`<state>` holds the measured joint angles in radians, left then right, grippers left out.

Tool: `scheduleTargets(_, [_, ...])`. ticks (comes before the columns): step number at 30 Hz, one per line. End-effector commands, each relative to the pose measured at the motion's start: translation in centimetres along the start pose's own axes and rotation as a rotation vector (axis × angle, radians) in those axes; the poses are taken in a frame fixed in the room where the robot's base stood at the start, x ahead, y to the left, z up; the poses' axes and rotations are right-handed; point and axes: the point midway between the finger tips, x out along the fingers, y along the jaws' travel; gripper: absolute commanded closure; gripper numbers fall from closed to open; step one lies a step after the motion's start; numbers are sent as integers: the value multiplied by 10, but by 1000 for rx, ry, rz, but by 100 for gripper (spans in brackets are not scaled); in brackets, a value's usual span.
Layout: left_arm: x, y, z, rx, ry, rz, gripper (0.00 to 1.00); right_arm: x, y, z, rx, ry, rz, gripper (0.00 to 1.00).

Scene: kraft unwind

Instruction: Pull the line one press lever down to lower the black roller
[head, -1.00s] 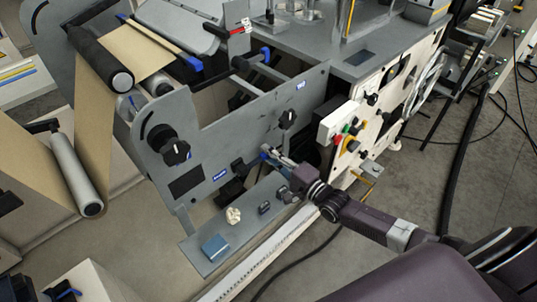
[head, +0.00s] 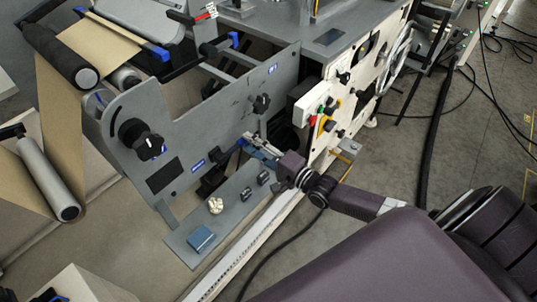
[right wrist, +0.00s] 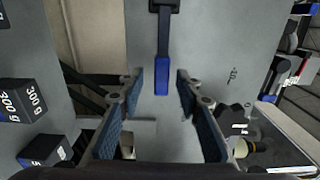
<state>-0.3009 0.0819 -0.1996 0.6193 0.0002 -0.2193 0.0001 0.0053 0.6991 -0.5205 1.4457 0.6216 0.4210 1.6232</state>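A blue-handled lever (right wrist: 162,75) on a dark arm shows on the grey side panel in the right wrist view. Its end lies between the tips of my right gripper (right wrist: 160,88), with gaps on both sides. The right gripper is open. In the head view it reaches the lower panel from the right (head: 252,145); there I cannot clearly separate the handle from the blue finger pads. A black roller (head: 58,55) with kraft paper on it is at the upper left. Which roller the lever moves is not shown. My left gripper is not in view.
A grey shelf (head: 225,228) below the panel holds a blue block (head: 200,238), a cream object (head: 216,205) and small dark weights (head: 263,178). A white control box (head: 318,100) with buttons is right of the gripper.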

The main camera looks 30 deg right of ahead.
Motion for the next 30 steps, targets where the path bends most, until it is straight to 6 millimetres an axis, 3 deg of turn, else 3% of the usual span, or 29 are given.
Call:
scheduleTargets(6, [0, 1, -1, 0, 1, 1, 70, -47, 2, 0, 0, -1, 6, 68])
scheduleTargets(12, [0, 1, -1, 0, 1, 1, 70, -78, 2, 0, 3, 0, 5, 68])
scheduleTargets(19, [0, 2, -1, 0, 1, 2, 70, -93, 1, 0, 1, 1, 2, 68])
scheduleTargets(30, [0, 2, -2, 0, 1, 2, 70, -94, 1, 0, 2, 1, 2, 68])
